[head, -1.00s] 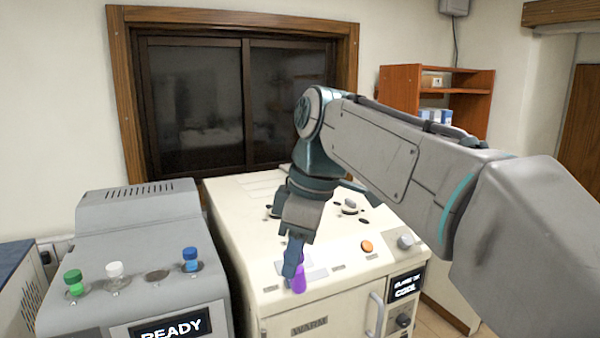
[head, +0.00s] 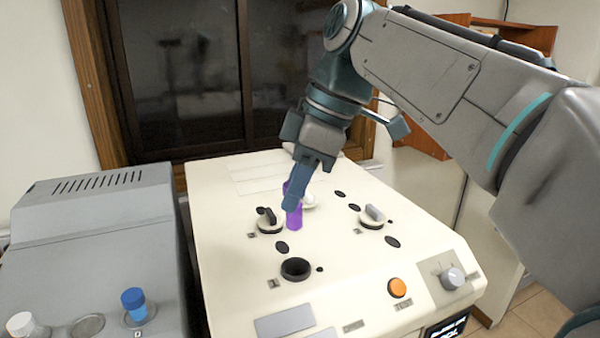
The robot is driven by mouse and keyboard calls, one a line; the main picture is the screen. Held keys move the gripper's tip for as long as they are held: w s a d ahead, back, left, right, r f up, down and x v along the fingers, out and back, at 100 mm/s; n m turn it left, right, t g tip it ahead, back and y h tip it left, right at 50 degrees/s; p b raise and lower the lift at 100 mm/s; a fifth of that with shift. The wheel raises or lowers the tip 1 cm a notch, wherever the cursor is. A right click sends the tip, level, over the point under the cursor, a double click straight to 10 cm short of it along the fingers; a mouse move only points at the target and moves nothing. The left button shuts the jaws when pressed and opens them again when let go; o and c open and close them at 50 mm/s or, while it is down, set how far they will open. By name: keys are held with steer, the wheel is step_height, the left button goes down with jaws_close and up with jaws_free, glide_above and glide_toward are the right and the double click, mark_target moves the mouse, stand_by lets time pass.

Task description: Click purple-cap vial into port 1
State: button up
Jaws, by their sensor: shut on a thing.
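A purple vial (head: 294,218) is held by my gripper (head: 294,195), whose blue fingers are shut on it. It hangs roughly upright over the top of the cream machine (head: 225,258). An open dark round port (head: 295,268) lies in front of and below the vial in the picture. A port with a dark handle (head: 268,222) is just left of the vial, and another with a grey handle (head: 372,216) is to the right. A white rounded thing (head: 309,201) shows partly behind the vial. The port labels are too small to read.
A grey machine (head: 95,230) stands at left, with a blue-capped vial (head: 133,303), a white-capped vial (head: 20,323) and an empty round slot (head: 88,325). An orange button (head: 398,288) and a grey knob (head: 452,278) sit at the cream machine's front right.

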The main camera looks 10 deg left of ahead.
mark_target(292, 230)
steer(key=shift+s+f+b, duration=0.15)
steer(key=shift+f+b, duration=0.45)
steer(key=shift+f, duration=0.2)
steer(key=shift+f+b, duration=1.7)
steer(key=shift+f, duration=0.4)
steer(key=shift+d+f+b, duration=0.1)
steer(key=shift+f+b, duration=1.9)
steer(key=shift+f, duration=0.5)
stand_by(0.5)
steer(key=o, duration=1)
